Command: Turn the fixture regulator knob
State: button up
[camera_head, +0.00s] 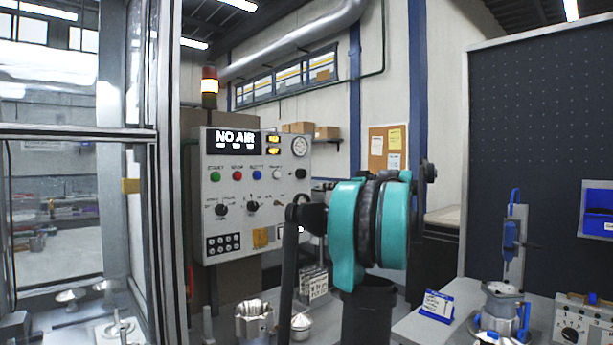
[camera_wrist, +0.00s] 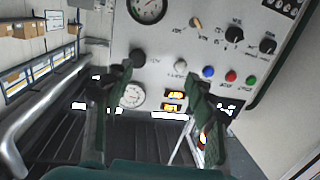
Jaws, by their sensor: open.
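A grey control panel (camera_head: 205,150) with a lit "NO AIR" display (camera_head: 236,140) stands left of my arm. A black knob (camera_head: 300,173) sits at its right side below a round gauge (camera_head: 299,147). The knob labels are too small to read, so I cannot confirm which is the regulator. In the wrist view, turned about upside down, this knob (camera_wrist: 138,57) shows close to the left fingertip, with the gauge (camera_wrist: 132,95) below it. My gripper (camera_wrist: 158,78) is open and empty, fingers towards the panel; contact cannot be told. The head view does not show the fingertips clearly.
Several coloured buttons (camera_wrist: 208,72) and two larger black selector knobs (camera_wrist: 234,35) lie near the gripper. A glazed enclosure (camera_head: 150,200) stands at the left. A bench (camera_head: 405,325) with metal housings (camera_head: 502,300) is at the right.

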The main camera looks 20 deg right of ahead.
jog(key=d+r+t, duration=0.1)
jog(key=d+r, duration=0.2)
jog(key=d, duration=0.1)
send_near(304, 174)
jog(key=x, duration=0.8)
jog(key=shift+w+a+r, duration=0.1)
jog(key=shift+w+a, duration=0.1)
jog(key=shift+a, duration=0.05)
jog(key=shift+c, duration=0.4)
jog(key=c, duration=1.1)
